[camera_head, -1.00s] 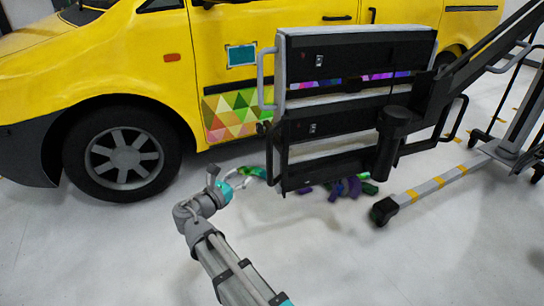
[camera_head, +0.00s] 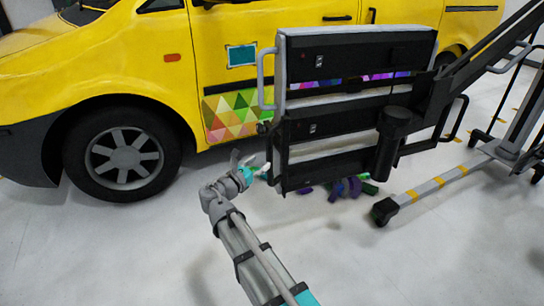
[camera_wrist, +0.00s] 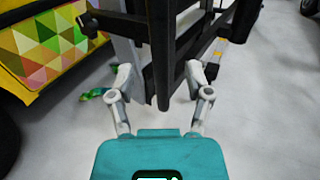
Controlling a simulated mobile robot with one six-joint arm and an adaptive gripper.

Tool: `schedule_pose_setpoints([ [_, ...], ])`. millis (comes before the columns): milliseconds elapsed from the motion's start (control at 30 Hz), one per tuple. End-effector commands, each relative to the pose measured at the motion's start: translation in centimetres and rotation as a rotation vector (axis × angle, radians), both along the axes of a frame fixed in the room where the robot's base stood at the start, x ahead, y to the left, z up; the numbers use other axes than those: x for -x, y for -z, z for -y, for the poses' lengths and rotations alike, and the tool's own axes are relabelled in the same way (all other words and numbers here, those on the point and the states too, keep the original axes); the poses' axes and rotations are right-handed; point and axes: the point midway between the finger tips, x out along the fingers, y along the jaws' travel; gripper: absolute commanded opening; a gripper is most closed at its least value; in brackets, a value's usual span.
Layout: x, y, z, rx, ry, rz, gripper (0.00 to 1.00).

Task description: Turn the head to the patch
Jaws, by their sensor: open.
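The lamp head (camera_head: 352,58) has black panels in a dark frame, with grey side handles, and hangs from a boom in front of the yellow van. The backs of its panels face me. A teal rectangular patch (camera_head: 242,55) sits on the van door, left of the head's upper corner. My gripper (camera_head: 256,168) is open and empty beside the lower left corner of the head's frame.
The wheeled stand (camera_head: 455,178) with yellow-striped legs is at right. Coloured scraps (camera_head: 350,187) lie on the floor under the head. The van's front wheel (camera_head: 122,155) and a triangle-patterned wrap (camera_head: 232,115) are at left. The front floor is clear.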

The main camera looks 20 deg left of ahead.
Motion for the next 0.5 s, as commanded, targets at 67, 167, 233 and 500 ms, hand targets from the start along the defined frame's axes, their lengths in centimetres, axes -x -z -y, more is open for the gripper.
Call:
schedule_pose_setpoints([
  [67, -1.4, 0.0, 0.3, 0.0, 0.002, 0.0, 0.65],
  [167, -2.7, 0.0, 0.6, 0.0, 0.001, 0.0, 0.65],
  [233, -3.5, 0.0, 0.8, 0.0, 0.002, 0.0, 0.65],
  [500, -5.3, 0.0, 1.3, 0.0, 0.0, 0.0, 0.65],
])
